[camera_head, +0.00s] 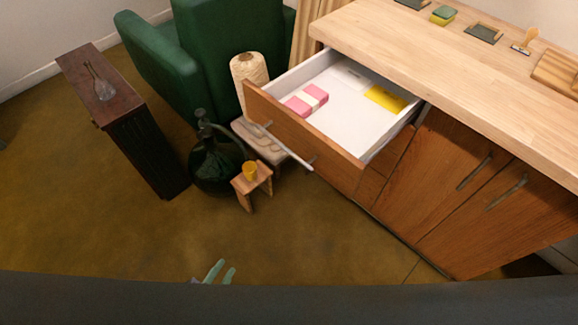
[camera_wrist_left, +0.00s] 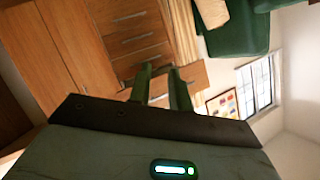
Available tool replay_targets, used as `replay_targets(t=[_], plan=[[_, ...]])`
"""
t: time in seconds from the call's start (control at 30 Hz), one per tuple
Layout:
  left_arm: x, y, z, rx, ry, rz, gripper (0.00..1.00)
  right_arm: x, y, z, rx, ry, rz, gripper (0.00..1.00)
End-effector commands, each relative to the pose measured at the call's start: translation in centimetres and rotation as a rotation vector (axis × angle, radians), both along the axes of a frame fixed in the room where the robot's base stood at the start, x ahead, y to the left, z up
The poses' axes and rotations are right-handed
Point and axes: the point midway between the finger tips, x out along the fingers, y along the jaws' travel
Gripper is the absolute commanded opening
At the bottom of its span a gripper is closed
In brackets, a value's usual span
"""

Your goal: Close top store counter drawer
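The top drawer (camera_head: 335,146) of the store counter is pulled out, with a wooden front, white inside and a long pale bar handle (camera_head: 285,147). A pink block with a pale band (camera_head: 306,100), a yellow item (camera_head: 384,99) and a whitish item lie in it. My left gripper (camera_head: 226,266) shows at the bottom of the head view, well in front of the drawer and apart from it. In the left wrist view its two fingers (camera_wrist_left: 160,70) are spread with nothing seen held between them, facing the counter's drawer fronts (camera_wrist_left: 128,22). My right gripper is not in view.
Below the drawer front stand a small wooden stool (camera_head: 252,182) with a yellow cup, a dark green glass bottle (camera_head: 213,165) and a low stand with a thread cone (camera_head: 249,75). A dark pedestal (camera_head: 130,110) and green armchair are further left. Foreground floor is clear.

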Motion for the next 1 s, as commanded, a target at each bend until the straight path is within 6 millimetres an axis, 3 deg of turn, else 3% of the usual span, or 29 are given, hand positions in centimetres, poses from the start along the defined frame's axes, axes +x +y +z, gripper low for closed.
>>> replay_targets(t=[0.03, 0.1, 0.13, 0.3, 0.53, 0.83, 1.0], plan=[[2.4, -0.7, 0.7, 0.069, -0.120, -0.072, 0.13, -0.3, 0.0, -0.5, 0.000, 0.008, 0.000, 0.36], [5.1, -1.8, 2.2, 0.168, -0.288, -0.164, 0.04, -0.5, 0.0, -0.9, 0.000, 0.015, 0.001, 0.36], [6.1, -2.3, 2.8, 0.209, -0.360, -0.201, 0.00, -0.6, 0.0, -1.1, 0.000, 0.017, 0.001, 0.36], [10.0, -4.4, 6.0, 0.419, -0.718, -0.366, 0.00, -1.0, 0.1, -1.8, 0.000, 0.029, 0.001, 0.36], [11.8, -5.6, 8.1, 0.557, -0.961, -0.458, 0.00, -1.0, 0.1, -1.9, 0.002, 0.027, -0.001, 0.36], [12.2, -6.0, 8.5, 0.568, -0.983, -0.463, 0.00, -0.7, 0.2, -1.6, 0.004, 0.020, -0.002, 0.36], [13.6, -7.4, 9.0, 0.567, -0.983, -0.462, 0.00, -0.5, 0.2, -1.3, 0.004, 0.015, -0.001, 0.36]])
